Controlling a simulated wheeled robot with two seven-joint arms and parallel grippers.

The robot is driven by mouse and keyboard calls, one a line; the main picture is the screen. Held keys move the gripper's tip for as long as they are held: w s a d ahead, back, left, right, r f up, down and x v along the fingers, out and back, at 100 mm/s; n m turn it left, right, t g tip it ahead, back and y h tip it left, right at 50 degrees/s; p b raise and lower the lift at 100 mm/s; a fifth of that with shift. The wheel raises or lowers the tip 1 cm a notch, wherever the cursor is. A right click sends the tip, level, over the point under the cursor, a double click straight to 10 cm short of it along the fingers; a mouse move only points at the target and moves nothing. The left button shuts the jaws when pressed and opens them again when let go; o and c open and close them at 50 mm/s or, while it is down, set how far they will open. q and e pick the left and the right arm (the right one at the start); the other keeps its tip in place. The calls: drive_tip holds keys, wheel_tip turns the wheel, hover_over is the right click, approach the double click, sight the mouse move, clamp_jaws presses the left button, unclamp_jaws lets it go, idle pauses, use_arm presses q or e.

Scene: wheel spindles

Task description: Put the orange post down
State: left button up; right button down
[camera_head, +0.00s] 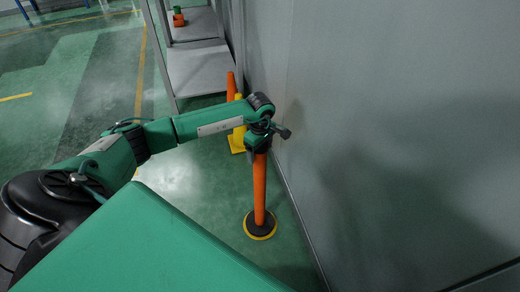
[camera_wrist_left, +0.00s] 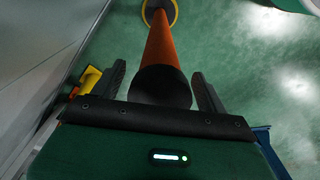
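The orange post (camera_head: 259,188) stands upright on the green floor, its round black base with a yellow rim (camera_head: 260,226) at the bottom. My left gripper (camera_head: 258,145) is at the top of the post. In the left wrist view, the fingers of my left gripper (camera_wrist_left: 158,75) lie on either side of the post (camera_wrist_left: 160,48), whose black top end sits between them. Gaps show between the fingers and the post, so the gripper looks open around it. The fingertips are mostly hidden in the head view. My right gripper is not in view.
A grey wall (camera_head: 400,100) runs close along the right of the post. Behind my left gripper are a yellow stand (camera_head: 237,142) and another orange post (camera_head: 231,86). A grey metal shelf (camera_head: 200,70) stands farther back. The floor to the left is open.

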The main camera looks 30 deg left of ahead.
use_arm(q)
drive_tip(key=shift+r, duration=0.1)
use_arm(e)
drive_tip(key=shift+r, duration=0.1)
use_arm(q)
wheel_tip(320, 180, up, 12)
drive_tip(key=shift+f+p, duration=0.1)
drive_tip(key=shift+p, duration=0.25)
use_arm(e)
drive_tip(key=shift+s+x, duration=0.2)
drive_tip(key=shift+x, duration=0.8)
